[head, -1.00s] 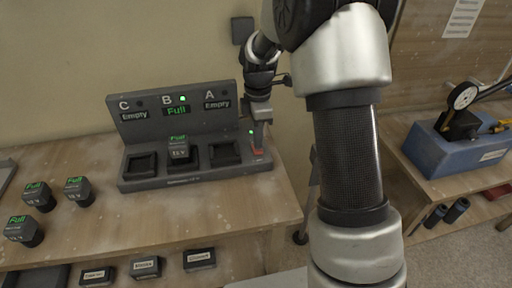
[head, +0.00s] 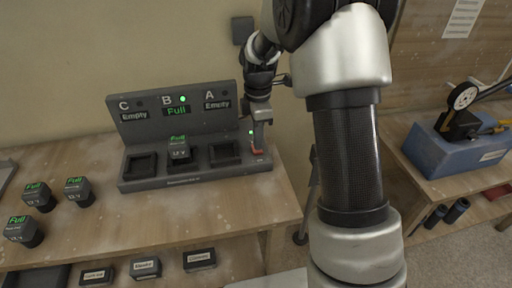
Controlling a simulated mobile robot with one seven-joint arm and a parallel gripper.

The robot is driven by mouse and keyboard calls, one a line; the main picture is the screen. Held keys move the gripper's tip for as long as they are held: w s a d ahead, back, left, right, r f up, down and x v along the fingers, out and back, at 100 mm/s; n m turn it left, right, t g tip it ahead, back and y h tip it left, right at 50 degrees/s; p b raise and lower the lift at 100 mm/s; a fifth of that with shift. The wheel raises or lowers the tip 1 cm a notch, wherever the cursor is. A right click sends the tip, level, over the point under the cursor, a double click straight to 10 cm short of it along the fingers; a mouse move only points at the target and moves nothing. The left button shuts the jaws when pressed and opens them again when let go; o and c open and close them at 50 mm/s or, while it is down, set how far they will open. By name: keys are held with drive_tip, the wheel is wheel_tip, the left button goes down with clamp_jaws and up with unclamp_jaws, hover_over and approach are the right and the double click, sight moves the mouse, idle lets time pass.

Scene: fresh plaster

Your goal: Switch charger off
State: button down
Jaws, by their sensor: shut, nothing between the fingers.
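The grey charger (head: 195,178) stands on the wooden bench, with bays labelled C, B and A on its back panel. Bay B holds a battery (head: 179,153) marked Full, and a green light (head: 183,99) is lit above it. Bays C (head: 141,165) and A (head: 224,153) are empty and marked Empty. A small green light (head: 251,132) glows at the charger's right end, by a red switch (head: 257,151). My gripper (head: 258,148) points down at this switch, shut and empty. Its fingertips partly hide the switch; whether they touch it I cannot tell.
Several batteries marked Full (head: 77,190) lie on the bench (head: 240,208) at left. Labelled dark boxes (head: 146,267) sit on the lower shelf. A blue case (head: 460,142) stands on the right-hand bench. The bench front before the charger is clear.

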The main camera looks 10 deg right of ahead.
drive_tip(key=shift+f+b, duration=0.5)
drive_tip(key=shift+f, duration=0.3)
idle(0.9)
drive_tip(key=shift+r+p, duration=2.6)
drive_tip(key=shift+r, duration=0.85)
drive_tip(key=s+r+m+t+p, duration=0.25)
drive_tip(key=s+r+m, duration=0.65)
drive_tip(key=s+r, duration=0.55)
drive_tip(key=s+r+m+t, duration=0.3)
drive_tip(key=s+r+m, duration=0.2)
drive_tip(key=s+m, duration=0.4)
drive_tip(key=shift+s, duration=1.25)
